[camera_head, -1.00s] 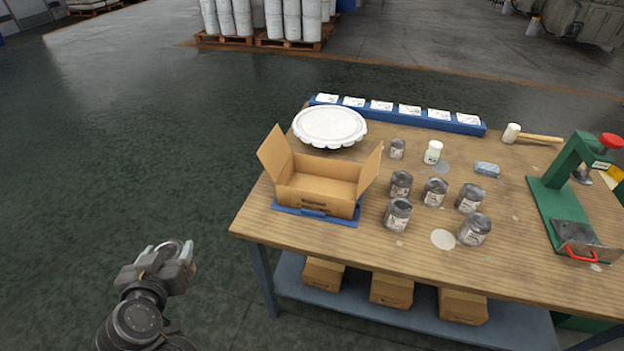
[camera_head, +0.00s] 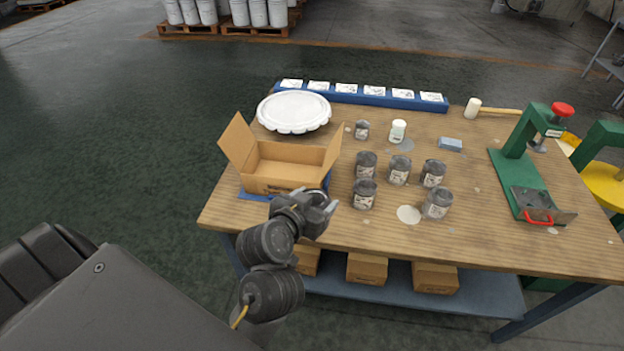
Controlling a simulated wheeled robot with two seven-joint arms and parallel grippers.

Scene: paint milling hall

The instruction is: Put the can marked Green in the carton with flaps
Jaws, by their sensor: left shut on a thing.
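The open carton with flaps (camera_head: 283,185) stands on a blue mat (camera_head: 252,195) at the table's left front, with side flaps spread; its visible inside looks empty. My left gripper (camera_head: 322,205) is at the carton's front right corner in this view, shut on a small grey thing largely hidden by the fingers. Several grey cans with pale labels stand right of the carton: a front left can (camera_head: 364,195), a front right can (camera_head: 437,204), a middle can (camera_head: 399,170) and others. Their markings are too small to read. My right gripper is not in view.
A white scalloped lid (camera_head: 293,112) lies behind the carton. A blue rail with cards (camera_head: 360,97), a white bottle (camera_head: 398,130), a blue block (camera_head: 450,144), a mallet (camera_head: 473,108) and a green press (camera_head: 515,172) occupy the wooden table (camera_head: 470,245). Boxes (camera_head: 367,268) sit on the lower shelf.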

